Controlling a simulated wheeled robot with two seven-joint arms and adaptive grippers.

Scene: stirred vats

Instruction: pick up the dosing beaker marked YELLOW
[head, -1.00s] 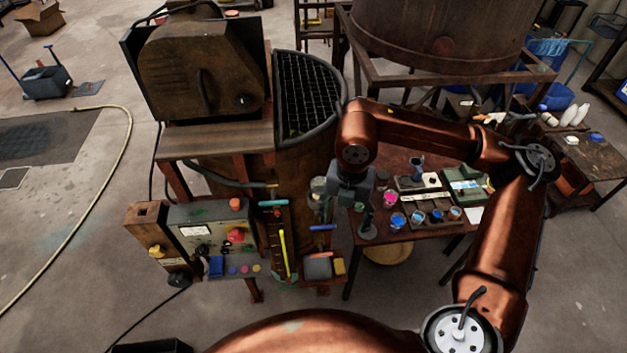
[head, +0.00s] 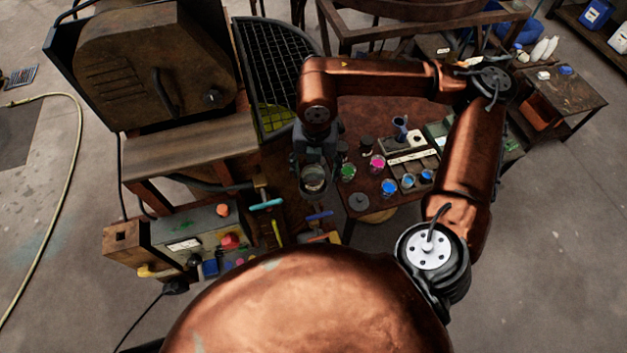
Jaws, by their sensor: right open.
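A clear glass beaker (head: 313,182) stands at the left end of the work table, beside the vat. I cannot read a YELLOW mark on it. My right gripper (head: 314,170) is over this beaker, pointing down, with its jaws open. The gripper hides the beaker's upper part, and I cannot tell whether the fingers touch it. My left gripper is out of view.
Right of the gripper are a green pot (head: 348,172), a pink pot (head: 377,162) and several blue pots (head: 388,187). A dark round disc (head: 358,202) lies near the table's front edge.

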